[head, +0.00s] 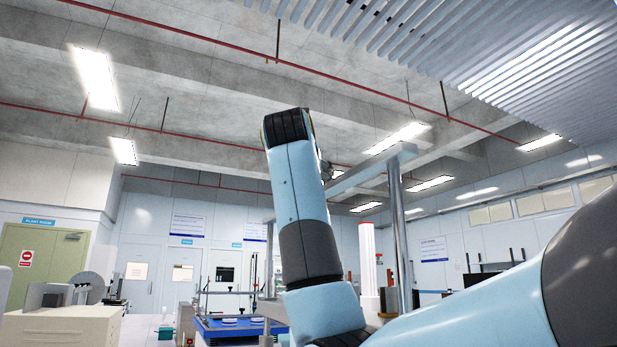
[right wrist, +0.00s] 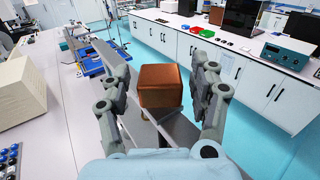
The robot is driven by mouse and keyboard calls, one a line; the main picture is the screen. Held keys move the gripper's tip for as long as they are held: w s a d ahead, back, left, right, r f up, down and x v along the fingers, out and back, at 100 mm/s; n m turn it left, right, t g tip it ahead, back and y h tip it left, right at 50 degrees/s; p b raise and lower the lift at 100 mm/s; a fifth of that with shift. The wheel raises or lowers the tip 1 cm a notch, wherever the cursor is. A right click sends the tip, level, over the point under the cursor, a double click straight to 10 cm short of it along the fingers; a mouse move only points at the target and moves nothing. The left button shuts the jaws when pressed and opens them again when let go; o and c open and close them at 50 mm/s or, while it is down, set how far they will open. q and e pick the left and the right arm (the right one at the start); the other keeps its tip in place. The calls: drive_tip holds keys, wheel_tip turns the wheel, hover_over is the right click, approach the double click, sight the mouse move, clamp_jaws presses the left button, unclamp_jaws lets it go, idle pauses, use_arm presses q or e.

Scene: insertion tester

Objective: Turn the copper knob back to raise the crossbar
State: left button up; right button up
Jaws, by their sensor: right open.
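The copper knob (right wrist: 161,86) is a brown, rounded block in the middle of the right wrist view. My right gripper (right wrist: 160,88) is open, with one finger on each side of the knob. Gaps show between the knob and both fingers. A grey metal beam (right wrist: 186,132) runs under the knob; I cannot tell whether it is the crossbar. In the head view a grey beam (head: 372,172) on an upright metal post (head: 399,235) stands behind my right arm. That arm hides most of the right gripper there. My left gripper is not in view.
In the right wrist view a beige box (right wrist: 22,92) stands on the white bench at the left. A far counter (right wrist: 225,50) carries red and green trays (right wrist: 205,30) and a teal instrument (right wrist: 289,53). A blue platform (head: 228,327) shows low in the head view.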

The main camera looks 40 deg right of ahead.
drive_tip(key=v, duration=1.2)
drive_tip(key=shift+f, duration=0.1)
